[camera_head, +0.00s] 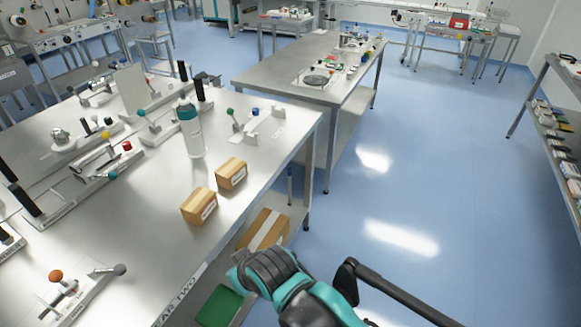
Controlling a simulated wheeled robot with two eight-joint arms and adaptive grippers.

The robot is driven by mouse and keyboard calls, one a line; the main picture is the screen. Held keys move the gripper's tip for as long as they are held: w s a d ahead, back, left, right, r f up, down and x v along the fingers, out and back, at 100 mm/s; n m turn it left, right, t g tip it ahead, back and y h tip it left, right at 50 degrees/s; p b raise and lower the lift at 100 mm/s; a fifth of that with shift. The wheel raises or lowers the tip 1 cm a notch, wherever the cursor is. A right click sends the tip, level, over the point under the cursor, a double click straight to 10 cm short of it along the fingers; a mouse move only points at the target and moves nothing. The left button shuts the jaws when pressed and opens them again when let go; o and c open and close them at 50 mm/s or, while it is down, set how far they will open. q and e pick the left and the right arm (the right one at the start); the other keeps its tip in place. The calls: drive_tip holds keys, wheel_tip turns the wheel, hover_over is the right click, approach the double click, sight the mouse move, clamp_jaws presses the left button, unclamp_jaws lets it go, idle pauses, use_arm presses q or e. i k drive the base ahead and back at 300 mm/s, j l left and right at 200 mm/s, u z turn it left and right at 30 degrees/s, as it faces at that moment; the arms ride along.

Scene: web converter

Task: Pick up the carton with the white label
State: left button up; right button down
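Two small brown cartons stand near the right edge of the left steel table (120,225). The farther carton (230,173) and the nearer carton (198,205) each show a white label on the side facing the lower right. A larger brown carton (268,230) with a pale strip across its top lies lower down, beside and below the table top. My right arm shows at the bottom centre in dark grey and teal; its end (262,272) is just in front of the larger carton, and no fingers are clear. My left gripper is not in view.
A white bottle (190,128) with a teal cap stands behind the small cartons. Several clamps and fixtures fill the left part of the table. A green bin (220,307) sits low beneath it.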

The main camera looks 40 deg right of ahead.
sight(231, 172)
drive_tip(key=l+z, duration=0.15)
drive_tip(key=z, duration=0.25)
drive_tip(key=k+l+z, duration=0.1)
drive_tip(key=z, duration=0.3)
drive_tip(key=l+u, duration=0.1)
drive_tip(key=u, duration=0.2)
drive_tip(key=i+l+u, duration=0.1)
drive_tip(key=l+u, duration=0.35)
drive_tip(key=i+l+u, duration=0.1)
drive_tip(key=l+u, duration=0.2)
drive_tip(key=u, duration=0.15)
drive_tip(key=l+u, duration=0.15)
drive_tip(key=l, duration=0.9)
drive_tip(key=k+l+u, duration=0.2)
drive_tip(key=l, duration=0.8)
drive_tip(key=i, duration=0.1)
